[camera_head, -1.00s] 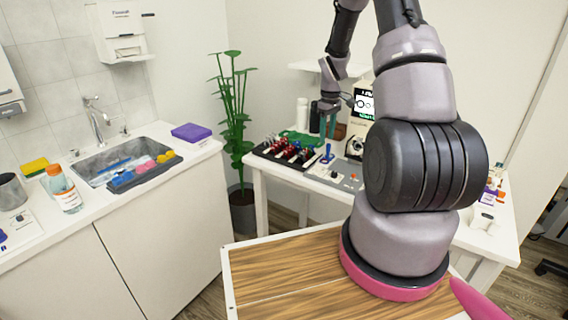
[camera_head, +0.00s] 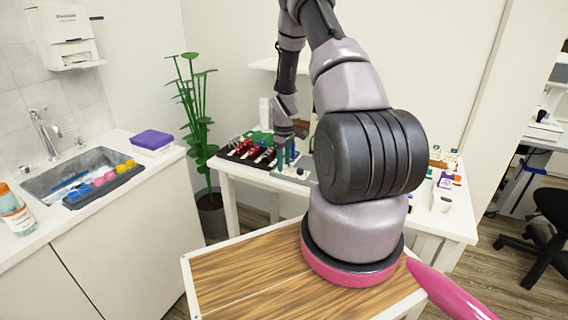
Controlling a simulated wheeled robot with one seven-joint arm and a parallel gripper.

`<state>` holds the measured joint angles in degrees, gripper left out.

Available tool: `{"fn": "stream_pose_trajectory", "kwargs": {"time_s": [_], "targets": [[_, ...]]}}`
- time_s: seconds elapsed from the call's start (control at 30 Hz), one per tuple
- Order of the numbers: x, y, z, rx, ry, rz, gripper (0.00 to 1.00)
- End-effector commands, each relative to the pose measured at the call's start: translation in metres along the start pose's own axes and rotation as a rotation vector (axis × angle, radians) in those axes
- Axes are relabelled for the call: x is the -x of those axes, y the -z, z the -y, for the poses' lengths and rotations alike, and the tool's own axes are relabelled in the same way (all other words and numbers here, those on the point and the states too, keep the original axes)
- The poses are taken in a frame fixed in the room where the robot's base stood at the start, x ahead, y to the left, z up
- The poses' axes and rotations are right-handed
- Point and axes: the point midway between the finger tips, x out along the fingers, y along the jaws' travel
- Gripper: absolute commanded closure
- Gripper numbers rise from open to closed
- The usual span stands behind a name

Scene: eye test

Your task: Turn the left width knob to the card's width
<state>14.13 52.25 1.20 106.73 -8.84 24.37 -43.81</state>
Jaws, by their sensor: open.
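My gripper (camera_head: 286,152) has teal fingers and hangs over the far white table, pointing down. It is open and looks empty. A grey control panel (camera_head: 291,177) lies just below the fingers, with a small reddish knob (camera_head: 300,171) on it. I cannot tell whether the fingers touch anything there. The left width knob cannot be made out; it may be behind my gripper or arm. The card and its width cannot be seen, as my arm covers that part of the table.
A black tray (camera_head: 229,156) with several red-and-silver items sits left of my gripper. Small bottles and boxes, one a purple-and-white box (camera_head: 445,181), stand on the table's right end. A plant (camera_head: 195,110) stands between the table and the sink counter (camera_head: 110,215).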

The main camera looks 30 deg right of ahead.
Motion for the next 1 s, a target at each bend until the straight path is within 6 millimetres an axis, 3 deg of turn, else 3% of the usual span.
{"fn": "stream_pose_trajectory", "kwargs": {"time_s": [0.2,0.23,0.33,0.37,0.73,1.0], "targets": [[-0.0003,0.0001,-0.0001,-0.001,0.0,0.0,0.56],[-0.0002,0.0001,-0.0001,-0.001,0.0,0.0,0.6],[-0.0002,0.0001,-0.0001,-0.001,0.0,0.0,0.98],[-0.0001,0.0001,-0.0001,-0.001,0.0,0.0,1.0],[0.0001,0.0,-0.0002,-0.047,0.0,0.0,1.0],[0.0001,0.0,-0.0004,-0.218,-0.001,0.0,1.0]]}}
